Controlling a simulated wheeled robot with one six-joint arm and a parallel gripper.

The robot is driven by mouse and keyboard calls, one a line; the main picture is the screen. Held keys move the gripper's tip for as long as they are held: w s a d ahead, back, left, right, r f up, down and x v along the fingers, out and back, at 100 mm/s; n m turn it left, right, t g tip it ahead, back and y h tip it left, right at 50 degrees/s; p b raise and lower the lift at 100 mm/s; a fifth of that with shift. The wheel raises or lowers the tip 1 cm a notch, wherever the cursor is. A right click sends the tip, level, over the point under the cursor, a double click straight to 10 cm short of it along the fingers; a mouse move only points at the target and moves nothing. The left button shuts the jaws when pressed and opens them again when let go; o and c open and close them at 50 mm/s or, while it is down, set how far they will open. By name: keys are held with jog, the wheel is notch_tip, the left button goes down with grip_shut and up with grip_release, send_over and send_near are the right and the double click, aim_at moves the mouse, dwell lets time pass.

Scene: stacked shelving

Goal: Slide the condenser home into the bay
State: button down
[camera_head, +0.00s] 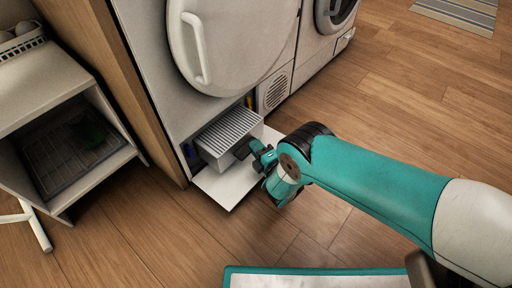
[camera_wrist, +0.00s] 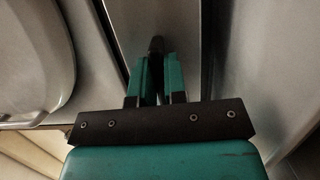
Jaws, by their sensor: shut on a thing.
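The condenser (camera_head: 228,137) is a pale grey box with a ribbed top. In the head view it sits part way in the open bay (camera_head: 189,151) at the foot of the dryer, its near end sticking out over the lowered white flap (camera_head: 228,185). My gripper (camera_head: 250,149) is at the condenser's near end, shut on a dark handle there. In the wrist view the two teal fingers (camera_wrist: 157,78) close around a dark handle piece (camera_wrist: 156,46). The inner part of the condenser is hidden inside the bay.
The dryer's round door (camera_head: 225,40) is above the bay, with a second machine (camera_head: 325,20) to the right. A wooden panel (camera_head: 120,85) and a white shelf unit (camera_head: 50,85) holding a tray (camera_head: 72,155) stand left.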

jog(key=shift+w+a+b, duration=0.55)
jog(key=shift+a+b, duration=0.15)
jog(key=shift+b, duration=1.3)
dwell(0.6)
jog(key=shift+w+a+b, duration=0.3)
jog(key=shift+a+b, duration=0.15)
jog(key=shift+b, duration=1.7)
jog(key=shift+s+d+r+p, duration=0.1)
jog(key=shift+s+d+p, duration=0.2)
jog(key=shift+p, duration=1.4)
dwell(1.6)
